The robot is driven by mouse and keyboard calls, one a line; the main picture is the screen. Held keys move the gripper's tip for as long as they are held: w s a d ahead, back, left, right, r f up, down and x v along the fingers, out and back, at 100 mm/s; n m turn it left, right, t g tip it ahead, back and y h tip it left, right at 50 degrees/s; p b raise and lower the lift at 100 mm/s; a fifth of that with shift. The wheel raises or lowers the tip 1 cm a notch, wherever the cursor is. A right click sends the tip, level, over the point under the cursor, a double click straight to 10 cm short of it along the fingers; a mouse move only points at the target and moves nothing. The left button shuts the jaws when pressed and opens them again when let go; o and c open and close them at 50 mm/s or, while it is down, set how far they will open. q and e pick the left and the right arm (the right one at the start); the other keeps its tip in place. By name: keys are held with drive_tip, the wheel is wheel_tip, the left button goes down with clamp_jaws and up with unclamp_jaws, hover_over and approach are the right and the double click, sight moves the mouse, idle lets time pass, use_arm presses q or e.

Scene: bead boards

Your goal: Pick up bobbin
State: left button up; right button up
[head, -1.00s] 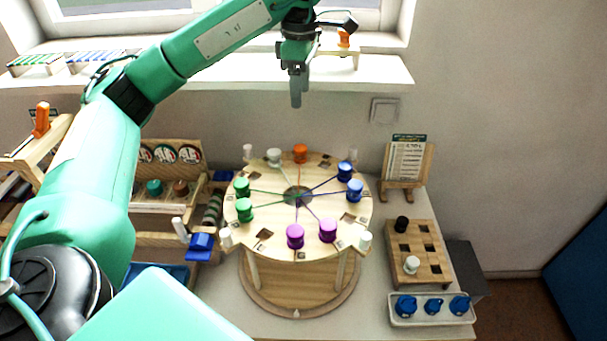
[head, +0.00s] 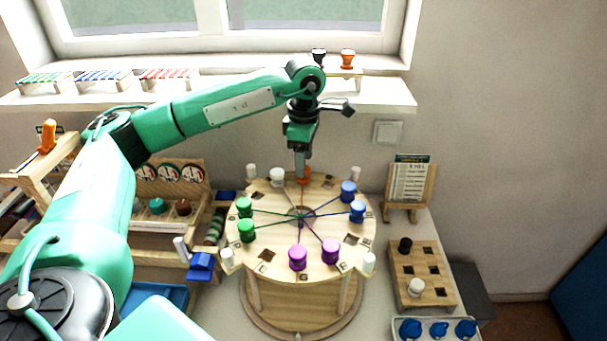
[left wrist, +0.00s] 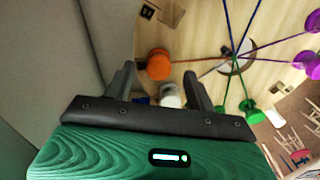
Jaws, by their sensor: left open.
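Coloured bobbins stand on a round wooden board (head: 330,262) with coloured threads running to its centre. The orange bobbin (head: 304,181) is at the board's far edge, partly hidden by my left gripper (head: 302,172). My left gripper is open and points down just over it. In the left wrist view the orange bobbin (left wrist: 158,65) shows beyond and between the fingers of the left gripper (left wrist: 157,82); contact cannot be told. A white bobbin (head: 277,177) stands left of it. Blue bobbins (head: 348,191), purple bobbins (head: 298,256) and green bobbins (head: 245,207) stand around the rim. My right gripper is not in view.
A holed wooden block (head: 430,262) with black and white bobbins stands right. A white tray (head: 436,338) of blue bobbins is in front of it. A card stand (head: 408,190) is behind. The windowsill (head: 385,98) lies behind the board.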

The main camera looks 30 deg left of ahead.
use_arm(q)
drive_tip(key=shift+f+p, duration=0.6)
drive_tip(key=shift+f, duration=1.4)
drive_tip(key=c, duration=1.2)
drive_tip(key=shift+w+r, duration=0.1)
